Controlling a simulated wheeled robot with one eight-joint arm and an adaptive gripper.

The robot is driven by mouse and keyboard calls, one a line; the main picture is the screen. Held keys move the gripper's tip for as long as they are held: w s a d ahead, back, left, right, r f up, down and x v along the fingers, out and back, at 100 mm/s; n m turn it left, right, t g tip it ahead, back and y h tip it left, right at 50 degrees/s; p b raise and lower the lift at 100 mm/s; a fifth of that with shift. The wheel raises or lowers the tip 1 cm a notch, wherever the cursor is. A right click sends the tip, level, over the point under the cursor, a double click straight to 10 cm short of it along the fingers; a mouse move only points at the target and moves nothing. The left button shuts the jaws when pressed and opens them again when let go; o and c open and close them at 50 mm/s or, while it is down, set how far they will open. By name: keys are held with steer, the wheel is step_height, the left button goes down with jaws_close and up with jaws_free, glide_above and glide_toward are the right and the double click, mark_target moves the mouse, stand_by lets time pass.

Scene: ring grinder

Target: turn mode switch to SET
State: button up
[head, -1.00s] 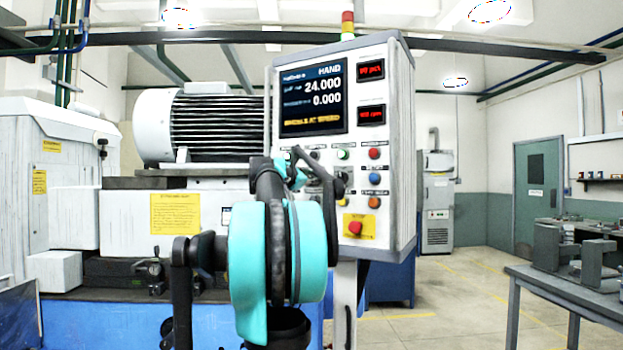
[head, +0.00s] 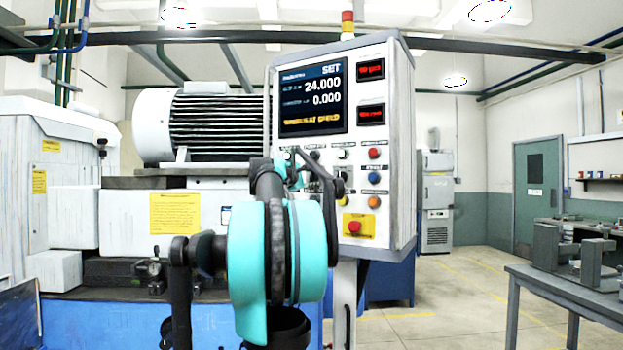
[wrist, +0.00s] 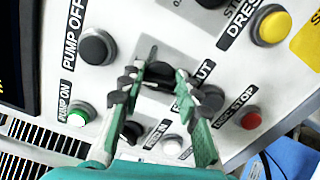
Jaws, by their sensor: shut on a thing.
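The mode switch (wrist: 158,73) is a dark knob on the light panel in the wrist view. My gripper (wrist: 166,76) has its two green-tipped fingers closed on either side of the knob and is shut on it. The fingers cover part of the knob and its label. In the head view the gripper (head: 296,165) is at the panel's lower left, and my arm hides most of it and the knob. The control panel screen (head: 313,100) reads SET at the top, with 24.000 and 0.000 below.
Close around the fingers are a PUMP OFF button (wrist: 97,47), a green-lit PUMP ON button (wrist: 80,114), a red DISC STOP button (wrist: 251,120) and a yellow button (wrist: 273,27). A red stop button (head: 355,227) sits lower on the panel. A workbench (head: 565,290) stands at right.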

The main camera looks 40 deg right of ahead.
steer(key=shift+f+m, duration=0.1)
steer(key=shift+m, duration=1.2)
steer(key=o, duration=1.1)
steer(key=shift+a, duration=0.1)
steer(key=v, duration=1.2)
